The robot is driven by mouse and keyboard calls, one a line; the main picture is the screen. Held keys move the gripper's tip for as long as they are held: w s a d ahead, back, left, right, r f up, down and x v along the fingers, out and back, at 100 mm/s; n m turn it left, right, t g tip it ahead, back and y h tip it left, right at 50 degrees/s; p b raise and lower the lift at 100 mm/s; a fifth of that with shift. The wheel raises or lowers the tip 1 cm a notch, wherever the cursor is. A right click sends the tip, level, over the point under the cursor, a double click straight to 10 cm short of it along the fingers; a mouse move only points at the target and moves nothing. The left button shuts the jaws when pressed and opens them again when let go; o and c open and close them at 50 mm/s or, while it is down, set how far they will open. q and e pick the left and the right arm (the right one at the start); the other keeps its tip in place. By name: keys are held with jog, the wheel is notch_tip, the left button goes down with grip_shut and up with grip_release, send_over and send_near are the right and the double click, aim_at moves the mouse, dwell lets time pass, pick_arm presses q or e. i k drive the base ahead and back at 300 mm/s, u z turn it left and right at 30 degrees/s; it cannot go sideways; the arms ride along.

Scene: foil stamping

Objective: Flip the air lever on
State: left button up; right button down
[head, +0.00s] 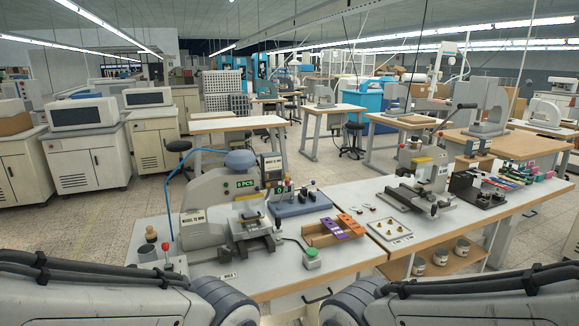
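A grey foil stamping press (210,210) stands on the near worktable, with a lit green readout on its head. A small upright part with a red tip (166,248) stands at the table's left end, near a blue hose that loops up behind the press. It may be the air lever, but it is too small to tell its position. Only the thick links of my two arms show, at the lower left and lower right corners. Neither gripper is in view.
A dark wooden knob-shaped piece (151,235) stands beside the red-tipped part. A green button box (312,258) and a wooden rack (325,236) with purple and orange pieces lie right of the press. A second press (420,175) stands farther right. The table's front left is mostly clear.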

aim_at(165, 246)
jog(key=u, duration=0.75)
